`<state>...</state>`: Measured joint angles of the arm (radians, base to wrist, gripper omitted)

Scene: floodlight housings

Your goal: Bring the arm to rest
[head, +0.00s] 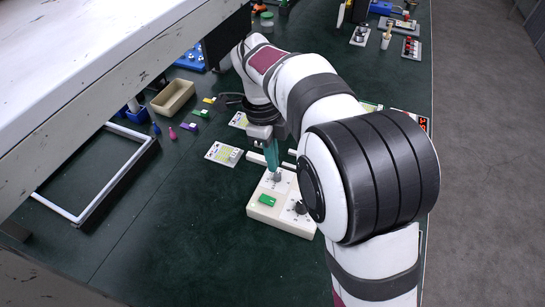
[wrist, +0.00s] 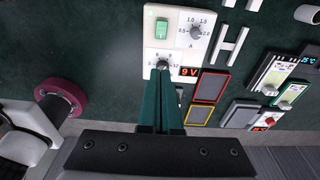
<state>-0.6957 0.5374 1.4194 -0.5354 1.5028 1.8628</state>
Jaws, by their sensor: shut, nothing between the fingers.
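My gripper (head: 275,172) is shut and empty, its teal fingers pointing down at a cream control box on the dark green table. The box (head: 254,213) has a green rocker switch (head: 267,200) and two grey knobs. The fingertips are at one knob (head: 277,178); I cannot tell whether they touch it. In the wrist view my gripper (wrist: 163,78) shows its fingers together, just below the same knob (wrist: 163,64). The other knob (wrist: 195,31) is apart from them. My arm hides part of the table in the head view.
A white-rimmed frame (head: 138,160) and beige bin (head: 173,97) stand left. Small cards (head: 223,154) lie near the box. Framed panels and small devices (wrist: 296,73) are right in the wrist view. A large white slab (head: 90,65) overhangs upper left. Table in front of the box is clear.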

